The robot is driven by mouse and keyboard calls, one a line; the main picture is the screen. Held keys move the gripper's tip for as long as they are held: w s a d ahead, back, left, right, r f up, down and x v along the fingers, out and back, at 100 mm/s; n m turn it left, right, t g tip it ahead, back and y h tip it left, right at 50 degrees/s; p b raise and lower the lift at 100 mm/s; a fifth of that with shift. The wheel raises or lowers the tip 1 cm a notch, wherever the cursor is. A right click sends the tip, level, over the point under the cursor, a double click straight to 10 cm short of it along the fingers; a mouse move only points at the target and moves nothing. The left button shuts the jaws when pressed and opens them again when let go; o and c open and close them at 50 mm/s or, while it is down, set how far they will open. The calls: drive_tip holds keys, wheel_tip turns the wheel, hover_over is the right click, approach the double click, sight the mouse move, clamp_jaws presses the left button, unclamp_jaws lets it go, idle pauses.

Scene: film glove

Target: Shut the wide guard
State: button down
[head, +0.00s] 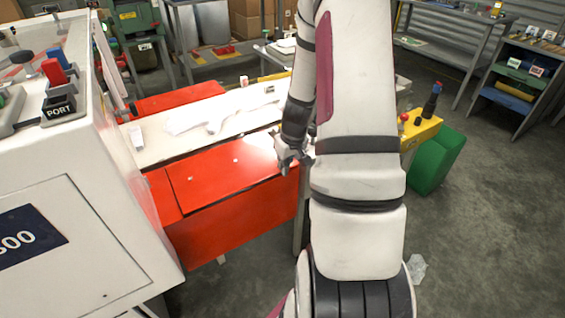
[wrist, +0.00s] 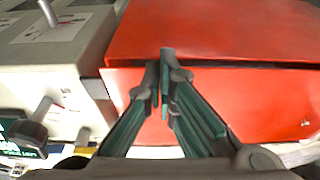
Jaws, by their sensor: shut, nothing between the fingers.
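The wide guard (head: 228,172) is a broad red panel along the near side of the white glove line, with a red face (head: 235,222) below it. A seam sets it apart from a narrow red panel (head: 164,196) on its left. My gripper (head: 285,160) is at the guard's far right corner in the head view, partly hidden by my arm. In the wrist view my gripper (wrist: 165,52) has its fingertips together and empty, in front of red panels (wrist: 225,30) that meet at a seam. I cannot tell whether the fingertips touch the red surface.
A white machine cabinet (head: 75,215) with a PORT switch stands close on the left. White gloves (head: 215,112) lie on the pale bed behind the guard, with another red panel (head: 180,97) beyond. A yellow box (head: 420,135) and green container (head: 436,160) stand right; floor there is open.

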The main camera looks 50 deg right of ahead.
drive_tip(key=shift+f, duration=0.45)
drive_tip(key=shift+s, duration=0.1)
drive_tip(key=shift+r, duration=0.1)
drive_tip(key=s+a+r+p, duration=0.2)
drive_tip(key=s+r, duration=0.4)
drive_tip(key=r, duration=0.5)
drive_tip(key=shift+s+p, duration=0.3)
drive_tip(key=shift+p, duration=0.2)
